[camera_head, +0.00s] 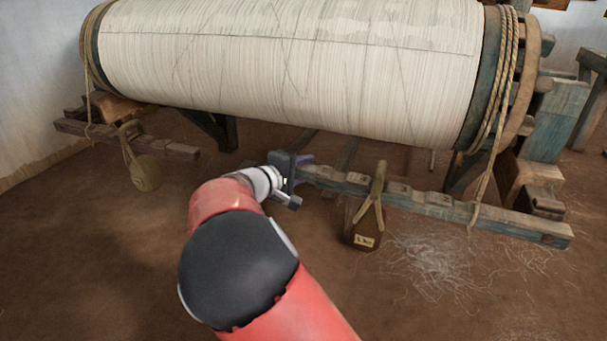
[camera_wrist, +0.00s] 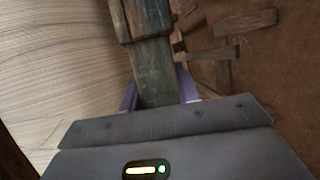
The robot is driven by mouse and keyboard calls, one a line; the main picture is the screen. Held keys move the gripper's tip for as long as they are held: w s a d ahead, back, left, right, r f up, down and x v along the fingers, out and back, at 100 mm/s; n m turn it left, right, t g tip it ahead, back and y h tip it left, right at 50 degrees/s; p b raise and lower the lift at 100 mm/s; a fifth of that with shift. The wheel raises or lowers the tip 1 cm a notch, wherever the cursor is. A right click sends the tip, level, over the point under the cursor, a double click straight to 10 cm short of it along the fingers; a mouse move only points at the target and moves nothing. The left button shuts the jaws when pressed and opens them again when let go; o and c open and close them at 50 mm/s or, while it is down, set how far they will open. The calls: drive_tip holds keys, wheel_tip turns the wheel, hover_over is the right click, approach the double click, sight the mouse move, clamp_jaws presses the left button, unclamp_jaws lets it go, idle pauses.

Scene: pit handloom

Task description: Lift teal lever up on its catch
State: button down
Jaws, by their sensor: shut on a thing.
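The teal lever (camera_head: 425,200) is a long notched wooden bar with worn teal paint, below the right side of the big roller. It runs from my gripper at its left end to the lower right. My gripper (camera_head: 300,165) is shut on that left end. In the wrist view the teal lever (camera_wrist: 153,62) passes between the two purple fingers of my gripper (camera_wrist: 158,88), one on each side. A weight (camera_head: 366,228) with a pale tag hangs from the lever by a loop. I cannot make out the catch in either view.
The warp roller (camera_head: 290,65) of pale threads spans the top. A rope (camera_head: 496,120) runs from its right end to the lever. Another wooden bar (camera_head: 130,138) with a round weight (camera_head: 144,172) is at the left. Loose threads (camera_head: 435,265) lie on the earth floor.

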drive_tip(key=shift+m, duration=0.3)
wheel_tip(320, 180, up, 4)
drive_tip(key=shift+d+r+p, duration=0.1)
drive_tip(key=shift+d+p, duration=0.05)
drive_tip(key=shift+p, duration=0.15)
drive_tip(key=shift+s, duration=0.1)
drive_tip(key=c, duration=1)
unclamp_jaws()
drive_tip(key=shift+c, duration=0.2)
drive_tip(key=v, duration=0.8)
drive_tip(key=shift+c, duration=0.2)
